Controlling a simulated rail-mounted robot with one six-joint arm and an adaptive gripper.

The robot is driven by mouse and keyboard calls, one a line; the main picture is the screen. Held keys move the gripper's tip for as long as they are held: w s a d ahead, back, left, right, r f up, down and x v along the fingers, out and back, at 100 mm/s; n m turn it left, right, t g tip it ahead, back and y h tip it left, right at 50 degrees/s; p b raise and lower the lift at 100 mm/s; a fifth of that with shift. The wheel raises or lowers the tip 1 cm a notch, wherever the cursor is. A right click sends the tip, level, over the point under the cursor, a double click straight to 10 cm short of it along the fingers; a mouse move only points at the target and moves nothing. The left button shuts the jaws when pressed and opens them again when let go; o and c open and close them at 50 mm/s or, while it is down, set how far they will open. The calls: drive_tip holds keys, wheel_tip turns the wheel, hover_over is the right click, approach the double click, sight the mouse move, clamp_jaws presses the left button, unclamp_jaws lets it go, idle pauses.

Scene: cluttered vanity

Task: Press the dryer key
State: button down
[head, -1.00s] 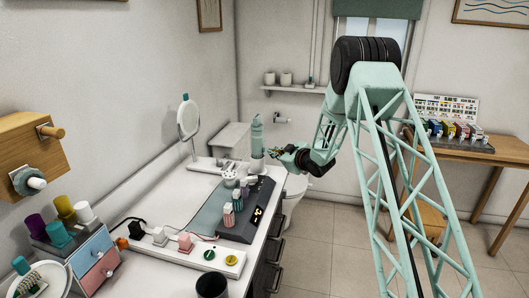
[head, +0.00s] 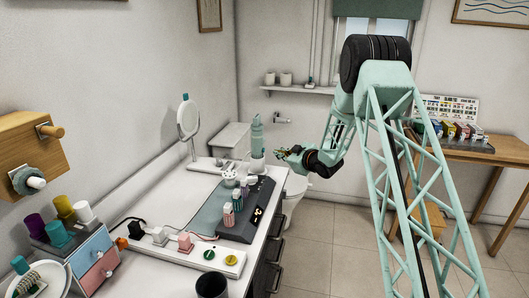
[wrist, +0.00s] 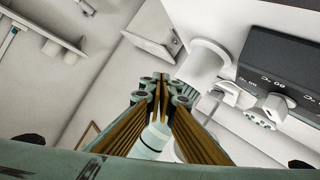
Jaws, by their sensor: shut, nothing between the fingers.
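My gripper (head: 282,153) is shut and empty, held in the air beyond the counter's right edge, right of a teal bottle (head: 257,138). In the wrist view its fingertips (wrist: 160,84) are together. I cannot read which key is the dryer's. My gripper is well apart from the strip and panel.
A round mirror (head: 188,118) stands at the back of the counter. A drawer box with coloured cups (head: 92,255) is at the left, and a dark cup (head: 211,286) is in front. A wooden table (head: 508,149) stands at the far right. Air above the strip looks clear.

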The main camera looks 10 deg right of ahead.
drive_tip(key=shift+s+d, duration=0.2)
drive_tip(key=shift+d, duration=0.35)
drive_tip(key=shift+s+d, duration=0.2)
drive_tip(key=shift+d, duration=0.3)
drive_tip(key=shift+r, duration=0.1)
drive_tip(key=s+d+r+m+g+h, duration=0.1)
drive_tip(key=s+d+r+m+h, duration=0.15)
drive_tip(key=s+r, duration=0.8)
drive_tip(key=s+d+r+m+g+h, duration=0.1)
drive_tip(key=s+d+r+m+h, duration=0.2)
drive_tip(key=s+r, duration=0.75)
drive_tip(key=s+r+m+g+h, duration=0.1)
drive_tip(key=s+r, duration=0.4)
drive_tip(key=s, duration=0.5)
drive_tip(key=s+r+m+g+h, duration=0.15)
drive_tip(key=s+r, duration=0.25)
drive_tip(key=s, duration=0.7)
drive_tip(key=s+a+f+g, duration=0.1)
drive_tip(key=s+a, duration=0.1)
drive_tip(key=s, duration=1.2)
drive_tip(key=s+a+f+m+g+y, duration=0.1)
drive_tip(key=s+a+g, duration=0.1)
drive_tip(key=s, duration=1.2)
drive_tip(key=s+a+f+m+g, duration=0.1)
drive_tip(key=s+a, duration=0.2)
drive_tip(key=s, duration=1.1)
drive_tip(key=shift+a+f+g+y, duration=0.2)
drive_tip(key=shift+f+g+y, duration=0.1)
drive_tip(key=shift+g+y, duration=0.1)
